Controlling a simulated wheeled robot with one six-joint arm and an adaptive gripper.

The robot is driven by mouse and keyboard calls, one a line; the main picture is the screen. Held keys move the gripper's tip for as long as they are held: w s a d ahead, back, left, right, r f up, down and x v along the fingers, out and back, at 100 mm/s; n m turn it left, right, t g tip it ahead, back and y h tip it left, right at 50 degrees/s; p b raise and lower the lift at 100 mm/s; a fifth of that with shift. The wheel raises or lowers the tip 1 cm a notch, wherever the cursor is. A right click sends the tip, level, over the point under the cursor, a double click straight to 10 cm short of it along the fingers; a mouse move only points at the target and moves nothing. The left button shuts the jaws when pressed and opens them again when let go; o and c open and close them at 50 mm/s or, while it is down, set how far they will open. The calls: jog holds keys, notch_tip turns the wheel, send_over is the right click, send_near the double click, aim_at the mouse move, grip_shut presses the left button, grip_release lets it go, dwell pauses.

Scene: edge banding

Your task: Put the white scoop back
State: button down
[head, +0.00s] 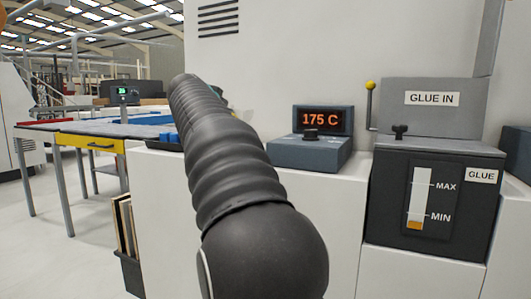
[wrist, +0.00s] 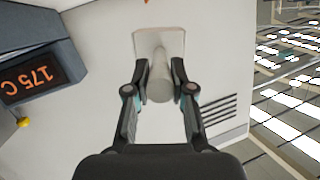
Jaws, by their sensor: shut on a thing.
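My gripper (wrist: 160,82) shows in the wrist view, its two dark fingers closed on the pale grip of the white scoop (wrist: 159,44). The scoop's flat, translucent-looking pan extends beyond the fingertips, in front of the white machine panel. I cannot tell whether anything is in the pan.
A temperature box (head: 312,145) reading 175 C sits on the white machine ledge. To its right stand the GLUE IN hopper (head: 432,110) and the glue tank (head: 432,200), its level near MIN. A table (head: 70,130) with a yellow drawer stands at left. A dark bin (head: 128,270) holds boards below.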

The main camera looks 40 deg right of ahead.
jog(key=s+d+g+h, duration=0.2)
jog(key=s+d+g, duration=0.1)
jog(key=d, duration=0.3)
jog(key=shift+m+g, duration=0.3)
notch_tip(320, 180, down, 9)
jog(key=b, duration=0.3)
jog(key=shift+f, duration=0.2)
jog(key=c, duration=1)
grip_release()
